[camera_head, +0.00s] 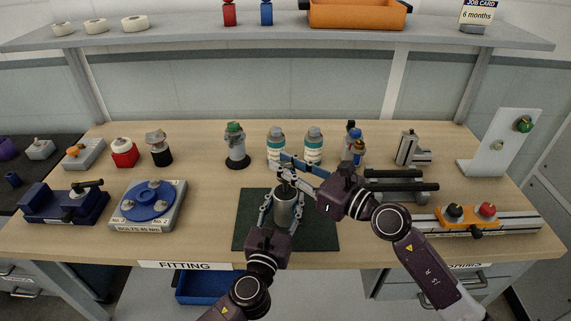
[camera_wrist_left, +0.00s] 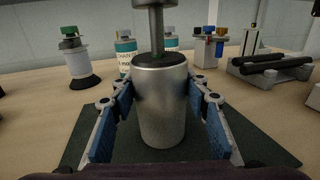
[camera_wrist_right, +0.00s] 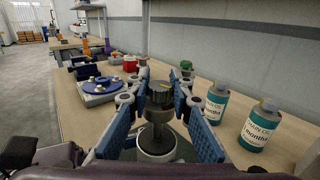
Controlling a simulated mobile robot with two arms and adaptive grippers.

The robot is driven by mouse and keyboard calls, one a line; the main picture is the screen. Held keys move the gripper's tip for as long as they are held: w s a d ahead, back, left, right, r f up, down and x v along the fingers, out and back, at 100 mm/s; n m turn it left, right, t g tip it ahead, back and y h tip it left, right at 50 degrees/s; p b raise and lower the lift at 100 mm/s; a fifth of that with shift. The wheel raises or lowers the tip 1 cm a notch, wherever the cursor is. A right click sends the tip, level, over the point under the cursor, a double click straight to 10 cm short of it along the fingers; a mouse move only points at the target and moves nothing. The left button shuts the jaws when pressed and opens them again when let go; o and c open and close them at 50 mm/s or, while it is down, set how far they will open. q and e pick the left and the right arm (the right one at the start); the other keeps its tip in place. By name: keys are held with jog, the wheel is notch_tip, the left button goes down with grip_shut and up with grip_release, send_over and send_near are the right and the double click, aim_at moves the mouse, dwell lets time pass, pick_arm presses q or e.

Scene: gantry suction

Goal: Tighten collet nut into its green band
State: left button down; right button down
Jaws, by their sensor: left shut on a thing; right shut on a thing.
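A silver cylinder (camera_head: 284,208) stands upright on the dark green mat (camera_head: 245,232). It fills the middle of the left wrist view (camera_wrist_left: 160,105), with a dark, greenish top face. My left gripper (camera_head: 283,206) is shut around its sides. A grey shafted tool with a round knob on top (camera_wrist_right: 160,96) stands above the cylinder, and its thin shaft (camera_wrist_left: 157,40) goes down to the top face. My right gripper (camera_wrist_right: 163,105) is shut on this tool from the side. A small yellow mark shows on the knob. The collet nut and green band cannot be clearly told apart here.
Two teal-labelled bottles (camera_head: 276,145) (camera_head: 314,145) stand close behind the grippers. A green-capped bottle (camera_head: 236,145) is behind to the left. A blue round fixture (camera_head: 149,204) stands left, and black bars (camera_head: 400,187) lie right. Bare tabletop lies left of the mat.

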jog(key=shift+m+t+h, duration=0.6)
jog(key=shift+m+t, duration=0.1)
jog(key=c, duration=1.7)
grip_release()
jog(key=shift+d, duration=0.1)
jog(key=v, duration=1.2)
pick_arm(q)
jog(key=c, duration=1)
grip_release()
